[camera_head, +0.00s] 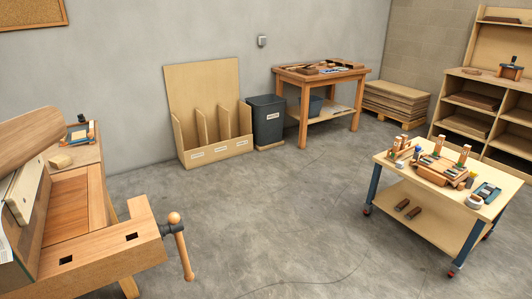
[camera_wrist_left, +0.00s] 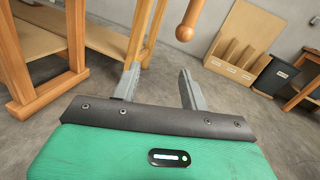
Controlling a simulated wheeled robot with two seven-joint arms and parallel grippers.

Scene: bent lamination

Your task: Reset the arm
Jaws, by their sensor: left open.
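My left gripper (camera_wrist_left: 160,85) shows in the left wrist view with its two grey fingers spread apart and nothing between them. It is in free air, with the bare concrete floor behind it and the wooden workbench's legs to the left. No gripper shows in the head view. My right gripper is in neither view.
A wooden workbench (camera_head: 118,247) with a vise handle (camera_head: 182,250) stands at the left. A wheeled cart (camera_head: 420,212) with clamps and tools is at the right. A bin (camera_head: 268,120), a divided rack (camera_head: 205,110) and a table (camera_head: 320,80) line the wall. The middle floor is clear.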

